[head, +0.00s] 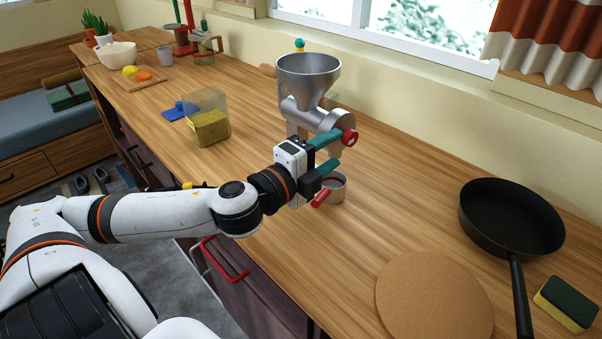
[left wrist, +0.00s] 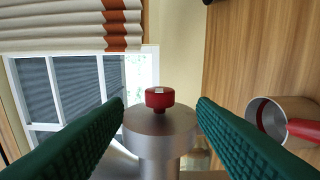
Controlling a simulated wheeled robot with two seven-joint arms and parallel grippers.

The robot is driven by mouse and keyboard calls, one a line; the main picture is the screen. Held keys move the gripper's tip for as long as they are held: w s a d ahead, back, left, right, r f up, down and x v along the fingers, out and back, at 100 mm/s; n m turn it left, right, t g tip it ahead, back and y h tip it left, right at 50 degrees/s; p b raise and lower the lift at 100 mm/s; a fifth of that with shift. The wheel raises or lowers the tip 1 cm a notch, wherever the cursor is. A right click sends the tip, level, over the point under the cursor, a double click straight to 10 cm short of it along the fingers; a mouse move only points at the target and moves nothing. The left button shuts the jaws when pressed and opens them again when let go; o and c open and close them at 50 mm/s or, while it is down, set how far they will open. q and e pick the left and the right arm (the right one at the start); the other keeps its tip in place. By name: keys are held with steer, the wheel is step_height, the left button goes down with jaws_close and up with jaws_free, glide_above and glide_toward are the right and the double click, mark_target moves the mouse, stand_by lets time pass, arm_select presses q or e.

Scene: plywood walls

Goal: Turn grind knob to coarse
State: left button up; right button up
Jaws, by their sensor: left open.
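A silver metal grinder with a funnel hopper (head: 308,78) stands on the wooden counter. Its red knob (head: 349,137) sits at the front end of the grinder's round head. In the left wrist view the red knob (left wrist: 159,98), with a pale mark on it, is centred ahead of the metal disc (left wrist: 160,122). My left gripper (head: 336,154) is open, its green fingers at the grinder head. In the left wrist view the fingers (left wrist: 160,110) lie on either side of the knob with gaps, not touching it. My right gripper is not in view.
A metal cup (head: 335,187) stands below the gripper, with a red handle (head: 320,199) near it. A round cork board (head: 433,300), black pan (head: 512,217) and sponge (head: 567,302) are at right. A container (head: 206,118) stands left of the grinder.

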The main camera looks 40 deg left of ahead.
arm_select(q)
steer(key=shift+s+r+p, duration=0.1)
steer(key=shift+s+p, duration=0.35)
steer(key=shift+p, duration=0.2)
steer(key=s+p, duration=0.6)
steer(key=shift+s+a, duration=0.25)
steer(key=shift+a, duration=0.2)
